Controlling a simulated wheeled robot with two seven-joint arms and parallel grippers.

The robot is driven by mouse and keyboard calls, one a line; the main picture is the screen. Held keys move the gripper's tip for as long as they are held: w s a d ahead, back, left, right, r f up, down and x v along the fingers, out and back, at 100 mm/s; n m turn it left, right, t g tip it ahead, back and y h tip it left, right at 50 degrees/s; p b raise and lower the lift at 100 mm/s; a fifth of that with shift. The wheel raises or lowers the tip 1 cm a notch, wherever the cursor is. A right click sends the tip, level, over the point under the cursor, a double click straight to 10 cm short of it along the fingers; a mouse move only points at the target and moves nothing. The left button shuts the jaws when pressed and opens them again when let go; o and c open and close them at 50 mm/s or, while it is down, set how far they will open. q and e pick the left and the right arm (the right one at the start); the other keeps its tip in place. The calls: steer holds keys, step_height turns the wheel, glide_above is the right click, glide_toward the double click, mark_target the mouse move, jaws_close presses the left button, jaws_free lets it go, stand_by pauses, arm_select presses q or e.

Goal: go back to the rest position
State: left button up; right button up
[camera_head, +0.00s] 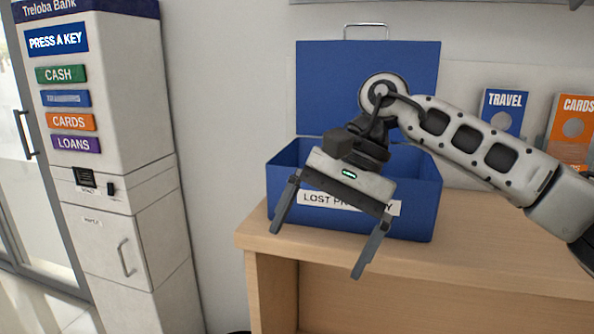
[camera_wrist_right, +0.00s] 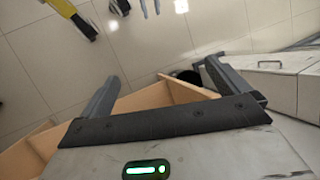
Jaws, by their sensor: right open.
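My right gripper (camera_head: 320,238) is open, its two fingers spread and nothing between them. In the head view it hangs in front of the blue lost property box (camera_head: 425,215) and hides part of its label. The box stands on the wooden counter (camera_head: 480,238) with its blue lid raised behind it. In the right wrist view the open fingers (camera_wrist_right: 175,90) point past the counter edge (camera_wrist_right: 165,100) toward the tiled floor. My left gripper is not in view.
A ticket kiosk (camera_head: 120,180) with coloured key labels stands at the left, beside a glass door (camera_head: 25,150). Travel (camera_head: 502,110) and cards (camera_head: 570,130) leaflets stand at the back right. The counter front right of the box is clear.

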steer(key=s+a+f+m+g+y, duration=0.35)
steer(key=s+a+m+y, duration=0.35)
steer(key=a+y, duration=0.35)
steer(key=w+d+f+n+t+h, duration=0.3)
steer(key=d+f+n+t, duration=0.4)
steer(key=n+t, duration=0.55)
steer(key=w+d+f+n+t+h, duration=0.25)
steer(key=d+f+n+t, duration=0.35)
steer(key=f+n+t, duration=0.6)
steer(key=s+d+f+m+g+h, duration=0.3)
steer(key=s+d+f+m+g, duration=0.1)
steer(key=s+f, duration=0.3)
steer(key=s+d+f+m+g+h, duration=0.3)
steer(key=s+d+f+m, duration=0.1)
steer(key=s+f+m, duration=0.2)
steer(key=shift+s+d+f+m+g+h, duration=0.3)
steer(key=shift+s+f+m+g+h, duration=0.1)
steer(key=shift+s+f, duration=0.35)
steer(key=shift+f, duration=0.1)
